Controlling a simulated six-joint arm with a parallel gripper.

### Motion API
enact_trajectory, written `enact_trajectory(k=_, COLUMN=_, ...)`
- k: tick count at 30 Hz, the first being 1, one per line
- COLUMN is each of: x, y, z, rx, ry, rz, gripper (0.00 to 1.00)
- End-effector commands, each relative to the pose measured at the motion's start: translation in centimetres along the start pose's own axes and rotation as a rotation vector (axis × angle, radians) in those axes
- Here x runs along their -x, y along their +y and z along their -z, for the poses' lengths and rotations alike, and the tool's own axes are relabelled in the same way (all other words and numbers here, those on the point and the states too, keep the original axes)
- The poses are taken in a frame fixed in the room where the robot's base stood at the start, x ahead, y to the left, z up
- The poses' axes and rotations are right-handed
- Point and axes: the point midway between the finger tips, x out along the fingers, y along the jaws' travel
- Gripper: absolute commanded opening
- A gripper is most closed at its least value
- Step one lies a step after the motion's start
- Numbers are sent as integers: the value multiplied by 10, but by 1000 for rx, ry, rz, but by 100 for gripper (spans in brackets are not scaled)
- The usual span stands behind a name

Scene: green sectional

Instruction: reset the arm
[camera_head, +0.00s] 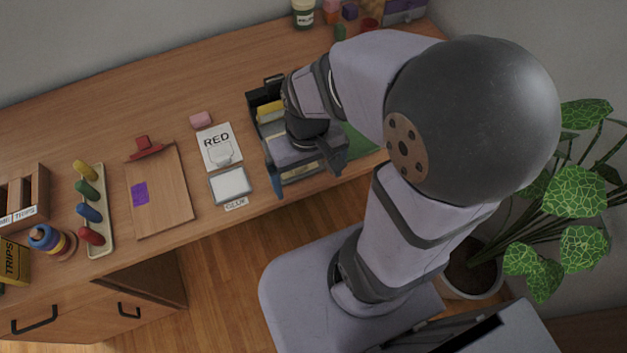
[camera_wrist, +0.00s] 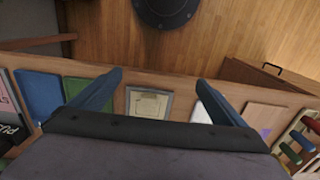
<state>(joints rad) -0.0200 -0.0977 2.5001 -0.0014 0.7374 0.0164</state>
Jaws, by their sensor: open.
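My gripper (camera_head: 305,178) hangs over the front edge of the wooden desk in the head view, above a dark tray. In the wrist view my gripper (camera_wrist: 160,90) shows two blue-grey fingers spread wide with nothing between them. A framed tan card (camera_wrist: 148,104) lies below and between the fingers in the wrist view. My arm hides much of the desk's right part in the head view.
A RED card (camera_head: 219,146), a white pad (camera_head: 230,185), a clipboard (camera_head: 158,190) and a rack of coloured pegs (camera_head: 95,210) lie left of my gripper. A yellow block (camera_head: 270,111) is in the dark tray (camera_head: 256,96). A potted plant (camera_head: 560,200) stands right of my arm.

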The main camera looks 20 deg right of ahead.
Motion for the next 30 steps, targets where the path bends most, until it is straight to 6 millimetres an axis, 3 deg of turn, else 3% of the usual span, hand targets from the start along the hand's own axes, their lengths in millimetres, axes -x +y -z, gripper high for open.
enact_trajectory(k=4, x=-4, y=5, z=-15, rx=0, ry=1, rz=0, gripper=96)
enact_trajectory(k=14, x=-5, y=5, z=-16, rx=1, ry=-1, rz=0, gripper=96)
enact_trajectory(k=25, x=42, y=5, z=-16, rx=0, ry=-1, rz=0, gripper=96)
enact_trajectory(k=30, x=46, y=5, z=-16, rx=-1, ry=-1, rz=0, gripper=96)
